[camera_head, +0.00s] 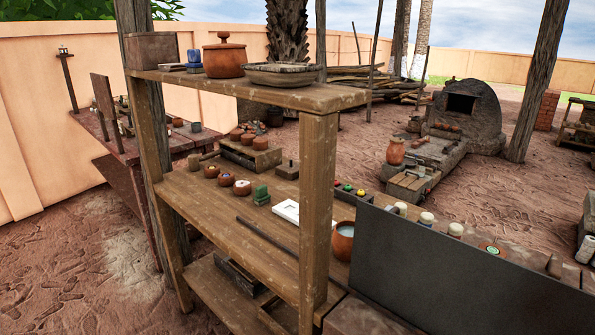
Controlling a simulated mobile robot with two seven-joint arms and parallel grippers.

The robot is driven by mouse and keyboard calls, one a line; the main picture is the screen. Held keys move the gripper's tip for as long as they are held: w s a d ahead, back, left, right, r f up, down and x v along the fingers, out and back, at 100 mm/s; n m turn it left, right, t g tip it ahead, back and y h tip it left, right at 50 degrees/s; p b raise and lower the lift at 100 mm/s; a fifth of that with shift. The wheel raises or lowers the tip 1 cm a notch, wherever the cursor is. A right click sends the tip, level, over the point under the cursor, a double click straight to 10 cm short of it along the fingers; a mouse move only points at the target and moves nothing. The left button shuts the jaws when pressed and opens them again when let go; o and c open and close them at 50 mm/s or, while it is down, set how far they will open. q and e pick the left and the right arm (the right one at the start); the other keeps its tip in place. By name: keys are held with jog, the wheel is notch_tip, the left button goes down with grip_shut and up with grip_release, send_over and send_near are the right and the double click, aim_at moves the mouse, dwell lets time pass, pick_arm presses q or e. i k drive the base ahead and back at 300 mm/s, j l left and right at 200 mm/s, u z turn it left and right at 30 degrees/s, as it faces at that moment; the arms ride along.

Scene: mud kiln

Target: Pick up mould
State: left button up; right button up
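I cannot tell for sure which thing is the mould. A flat white rectangular piece with a recess (287,212) lies on the middle board of the wooden shelf, partly hidden by the front post. A dark box-like thing (238,276) lies on the lowest board, partly hidden. Neither of my grippers is in view.
The wooden shelf (318,220) has posts that stand in front of its boards. A lidded clay pot (224,56) is on top. Small bowls (226,179) and a thin rod (266,237) lie on the middle board. A dark panel (450,275) blocks the lower right.

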aim_at(247, 191)
jog(key=i+j+z, duration=0.1)
jog(key=z, duration=0.3)
jog(key=j+z, duration=0.15)
jog(key=z, duration=0.25)
jog(key=j+z, duration=0.2)
jog(key=z, duration=0.2)
jog(key=j+z, duration=0.5)
jog(key=j, duration=0.4)
jog(key=j+z, duration=0.1)
jog(key=j, duration=0.55)
jog(key=k+j+z, duration=0.1)
jog(key=j, duration=0.5)
jog(key=k+j+z, duration=0.1)
jog(key=j, duration=0.55)
